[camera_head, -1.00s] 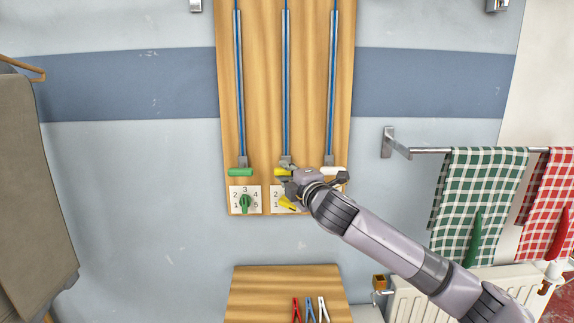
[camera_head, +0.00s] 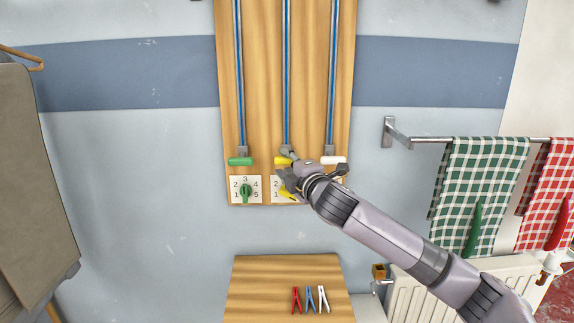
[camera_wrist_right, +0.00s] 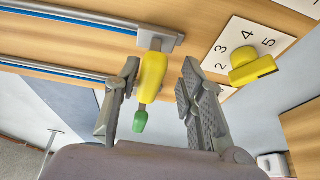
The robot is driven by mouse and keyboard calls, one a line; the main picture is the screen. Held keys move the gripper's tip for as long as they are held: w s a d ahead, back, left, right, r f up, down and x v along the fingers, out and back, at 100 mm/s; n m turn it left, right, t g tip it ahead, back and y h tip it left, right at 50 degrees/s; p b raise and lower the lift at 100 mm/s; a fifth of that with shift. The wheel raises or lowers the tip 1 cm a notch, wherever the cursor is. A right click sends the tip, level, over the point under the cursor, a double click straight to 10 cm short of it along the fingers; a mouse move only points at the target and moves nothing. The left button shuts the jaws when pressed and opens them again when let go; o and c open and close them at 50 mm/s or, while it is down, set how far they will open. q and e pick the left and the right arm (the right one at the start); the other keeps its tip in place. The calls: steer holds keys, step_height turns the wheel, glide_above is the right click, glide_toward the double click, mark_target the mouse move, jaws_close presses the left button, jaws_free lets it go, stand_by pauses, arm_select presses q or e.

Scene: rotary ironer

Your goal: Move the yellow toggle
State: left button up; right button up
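The yellow toggle (camera_head: 282,161) is a short handle at the lower end of the middle blue rail on the wooden board; my right gripper partly hides it. In the right wrist view the yellow toggle (camera_wrist_right: 152,76) lies between the fingers of my right gripper (camera_wrist_right: 159,70). The fingers are open, with gaps on both sides of it. In the head view my right gripper (camera_head: 287,177) is in front of the board, over the middle dial plate. My left gripper is not in view.
A yellow dial knob (camera_wrist_right: 251,68) is close to the right finger. The green handle (camera_head: 240,161) and white handle (camera_head: 333,160) end the neighbouring rails. A green dial (camera_head: 246,191) is at left. Below, a wooden surface (camera_head: 255,290) holds three clothespins. Checked towels (camera_head: 480,190) hang at right.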

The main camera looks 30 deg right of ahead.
steer(key=shift+s+r, duration=0.1)
steer(key=s+a, duration=0.2)
steer(key=s, duration=0.9)
steer(key=shift+s, duration=0.35)
